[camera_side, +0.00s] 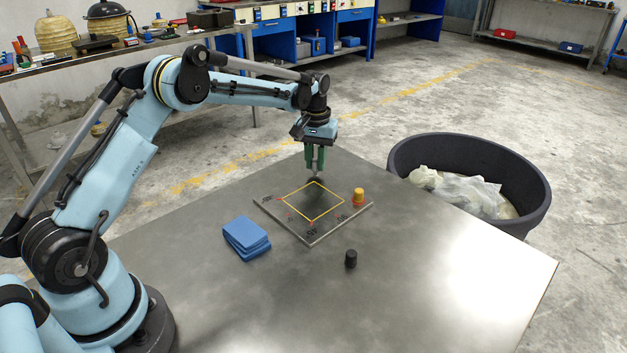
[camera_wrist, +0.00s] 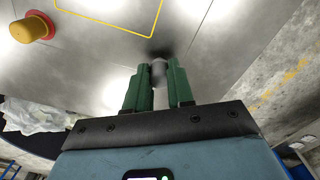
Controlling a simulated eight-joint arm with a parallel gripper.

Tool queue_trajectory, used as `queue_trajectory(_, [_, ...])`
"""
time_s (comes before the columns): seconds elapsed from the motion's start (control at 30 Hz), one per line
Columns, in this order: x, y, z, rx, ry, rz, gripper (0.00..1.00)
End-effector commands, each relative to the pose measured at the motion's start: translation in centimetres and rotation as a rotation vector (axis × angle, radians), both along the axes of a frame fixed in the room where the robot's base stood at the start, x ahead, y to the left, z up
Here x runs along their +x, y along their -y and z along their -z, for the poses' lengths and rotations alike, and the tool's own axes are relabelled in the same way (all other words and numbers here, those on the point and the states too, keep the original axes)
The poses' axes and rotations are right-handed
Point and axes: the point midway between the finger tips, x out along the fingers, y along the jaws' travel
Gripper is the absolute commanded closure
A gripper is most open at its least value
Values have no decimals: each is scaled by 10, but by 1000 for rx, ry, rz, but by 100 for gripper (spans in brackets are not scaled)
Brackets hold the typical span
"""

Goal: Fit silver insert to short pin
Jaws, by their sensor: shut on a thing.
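My gripper (camera_side: 315,172) has two green fingers pointing down over the far corner of the grey plate (camera_side: 306,236). It is shut on a small grey cylinder, the silver insert (camera_wrist: 158,72), which shows between the fingertips (camera_wrist: 158,80) in the wrist view. In the side view the insert is small and dark at the fingertips, close to the plate near the far corner of its yellow square outline. The short pin cannot be made out. I cannot tell whether the insert touches the plate or a pin.
A yellow insert with a red base (camera_side: 358,196) stands at the plate's right corner. A black cylinder (camera_side: 351,259) stands on the metal table (camera_side: 440,270) in front of the plate. Blue folded cloths (camera_side: 246,238) lie at left. A dark round bin (camera_side: 470,160) is beyond the table.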

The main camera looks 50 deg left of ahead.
Motion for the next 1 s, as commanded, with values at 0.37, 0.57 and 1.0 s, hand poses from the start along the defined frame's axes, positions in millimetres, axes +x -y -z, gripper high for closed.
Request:
queue_trajectory(0.37, [0,0,9,0,0,0,100])
queue_trajectory(0.57, [0,0,12,0,0,0,100])
queue_trajectory(1.0, [0,0,12,0,0,0,100])
